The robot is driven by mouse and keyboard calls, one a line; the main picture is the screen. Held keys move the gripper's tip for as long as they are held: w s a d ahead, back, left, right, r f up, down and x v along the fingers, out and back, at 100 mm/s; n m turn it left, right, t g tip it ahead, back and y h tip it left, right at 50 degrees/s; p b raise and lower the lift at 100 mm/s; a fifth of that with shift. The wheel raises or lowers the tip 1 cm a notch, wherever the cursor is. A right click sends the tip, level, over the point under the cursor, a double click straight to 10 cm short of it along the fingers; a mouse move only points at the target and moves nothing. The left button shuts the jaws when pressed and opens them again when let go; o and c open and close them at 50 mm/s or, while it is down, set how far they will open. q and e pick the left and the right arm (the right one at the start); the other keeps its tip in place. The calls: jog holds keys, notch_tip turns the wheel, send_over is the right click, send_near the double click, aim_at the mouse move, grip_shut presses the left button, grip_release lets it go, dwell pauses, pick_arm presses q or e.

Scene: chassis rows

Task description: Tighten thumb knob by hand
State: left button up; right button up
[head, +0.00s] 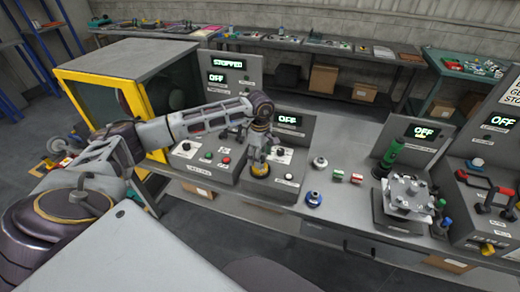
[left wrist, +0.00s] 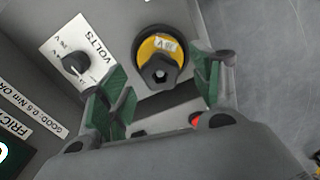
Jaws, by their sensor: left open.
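A black knob (left wrist: 160,72) with a hole in its middle sits on a yellow disc with a white label, on a grey panel. It is the likely thumb knob. In the head view, the yellow disc (head: 260,170) shows just below my left gripper (head: 259,156), which points down at it. In the left wrist view, the green finger pads of my left gripper (left wrist: 165,88) stand apart, one on each side of the knob's near side. Nothing is between the pads, and contact with the knob cannot be told. My right gripper does not show.
A small black selector (left wrist: 75,64) marked VOLTS is left of the knob, and a red button (left wrist: 195,118) is near the right finger. An OFF display (head: 288,120) stands behind. A blue knob (head: 314,199) and a metal fixture (head: 408,196) are to the right.

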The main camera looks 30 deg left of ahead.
pick_arm(q)
jog(key=shift+f, duration=0.4)
jog(key=c, duration=1.1)
jog(key=o, duration=0.3)
jog(key=shift+c, duration=1.1)
jog(key=shift+m+b, duration=1.25)
jog(key=shift+m, duration=0.75)
jog(key=shift+m+b, duration=0.35)
jog(key=shift+m, duration=0.45)
